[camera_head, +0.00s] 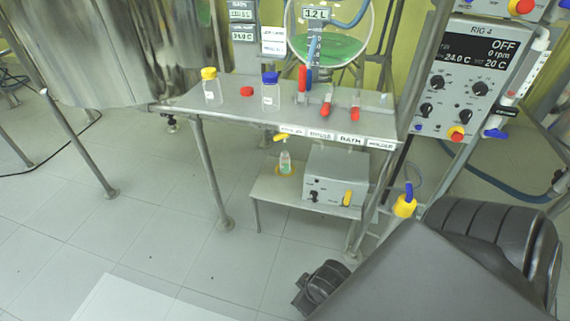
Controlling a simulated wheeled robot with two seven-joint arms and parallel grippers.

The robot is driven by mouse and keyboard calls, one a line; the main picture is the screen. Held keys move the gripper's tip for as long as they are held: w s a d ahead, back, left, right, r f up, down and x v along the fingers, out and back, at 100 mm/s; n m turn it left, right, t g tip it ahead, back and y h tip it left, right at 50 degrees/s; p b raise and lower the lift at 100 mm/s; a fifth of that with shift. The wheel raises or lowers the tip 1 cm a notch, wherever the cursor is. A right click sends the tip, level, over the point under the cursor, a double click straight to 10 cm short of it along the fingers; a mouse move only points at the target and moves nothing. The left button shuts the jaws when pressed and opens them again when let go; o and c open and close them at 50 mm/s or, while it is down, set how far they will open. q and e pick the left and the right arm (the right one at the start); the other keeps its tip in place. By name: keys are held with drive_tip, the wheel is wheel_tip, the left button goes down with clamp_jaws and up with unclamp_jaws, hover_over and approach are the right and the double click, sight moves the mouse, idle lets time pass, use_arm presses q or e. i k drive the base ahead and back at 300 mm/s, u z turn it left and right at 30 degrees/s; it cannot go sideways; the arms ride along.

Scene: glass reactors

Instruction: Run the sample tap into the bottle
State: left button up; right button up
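A small clear bottle (285,163) stands upright on the low shelf under the steel bench, on a yellowish round spot. A small tap with a yellow handle (280,138) is just above the bottle's mouth, below the bench's front edge. Whether the tap is open, and whether its spout lines up with the bottle, is too small to tell. The bottle looks pale inside; its contents are unclear. Neither of my grippers' fingers show. Dark parts of my own body fill the lower right, well apart from the tap and bottle.
The bench (226,92) holds a yellow-capped bottle (212,88), a blue-capped bottle (270,92), a red cap (247,91) and red-handled tools. A grey control box (335,178) sits right of the small bottle. The RIG 4 panel (466,80) reads OFF.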

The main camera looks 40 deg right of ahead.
sight(277, 137)
drive_tip(key=u, duration=0.05)
drive_tip(key=k, duration=0.65)
drive_tip(key=z, duration=0.65)
drive_tip(key=i, duration=1.2)
drive_tip(key=u, duration=0.6)
